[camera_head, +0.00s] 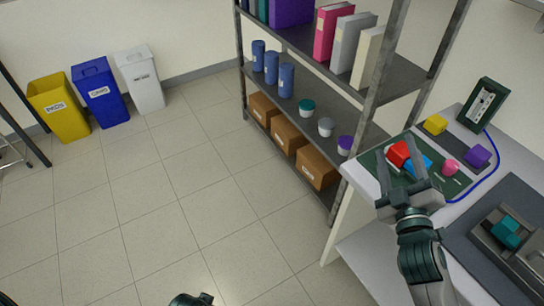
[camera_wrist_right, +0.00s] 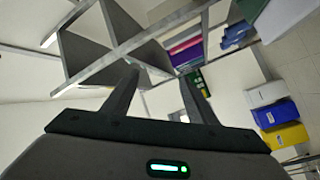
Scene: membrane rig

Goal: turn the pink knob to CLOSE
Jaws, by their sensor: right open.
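The pink knob (camera_head: 450,167) sits on a dark green panel (camera_head: 446,193) on the bench at the right, between a blue block-like piece (camera_head: 419,166) and a purple one (camera_head: 478,155). A red piece (camera_head: 399,154) is at the panel's left. The knob's marks are too small to read.
A dark green meter box (camera_head: 484,104) with a blue cable stands behind the panel, near a yellow piece (camera_head: 435,124). A grey tray (camera_head: 500,235) with a teal piece lies in front.

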